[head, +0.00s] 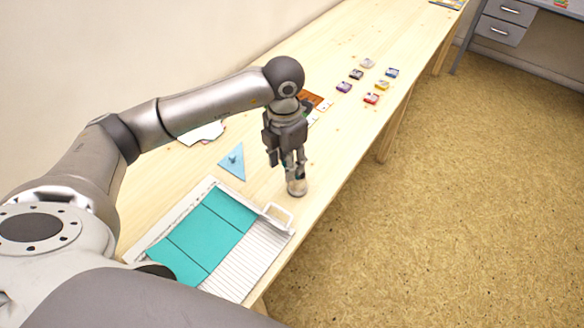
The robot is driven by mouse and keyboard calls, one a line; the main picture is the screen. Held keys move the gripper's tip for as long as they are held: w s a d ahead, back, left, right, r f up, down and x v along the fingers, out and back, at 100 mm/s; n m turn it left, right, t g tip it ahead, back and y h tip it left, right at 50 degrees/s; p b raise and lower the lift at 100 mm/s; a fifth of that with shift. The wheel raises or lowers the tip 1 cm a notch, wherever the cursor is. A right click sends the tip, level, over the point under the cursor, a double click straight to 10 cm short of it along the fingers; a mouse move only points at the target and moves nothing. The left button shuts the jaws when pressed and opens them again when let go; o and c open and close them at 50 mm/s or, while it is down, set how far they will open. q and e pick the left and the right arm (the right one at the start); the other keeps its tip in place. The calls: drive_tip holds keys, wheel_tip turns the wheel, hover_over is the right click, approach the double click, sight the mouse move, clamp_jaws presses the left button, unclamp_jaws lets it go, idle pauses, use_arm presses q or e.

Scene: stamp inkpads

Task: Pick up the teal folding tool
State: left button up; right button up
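My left gripper (291,168) points down over the light wooden table, right of the blue triangle and just above a small round jar. Its fingers are close together, and I cannot tell whether they are shut or touch the jar. A small trace of teal shows by the fingers, too small to tell whether it is the teal folding tool. I cannot make out that tool clearly anywhere else. My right gripper is not in view.
The small jar (297,188) stands near the table's (345,140) right edge. A blue triangle (232,164) with a knob lies to the left. A white board (262,255) with teal panels (200,236) lies in front. Several small coloured inkpads (371,98) lie further back.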

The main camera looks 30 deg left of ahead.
use_arm(q)
drive_tip(key=shift+f, duration=0.65)
clamp_jaws()
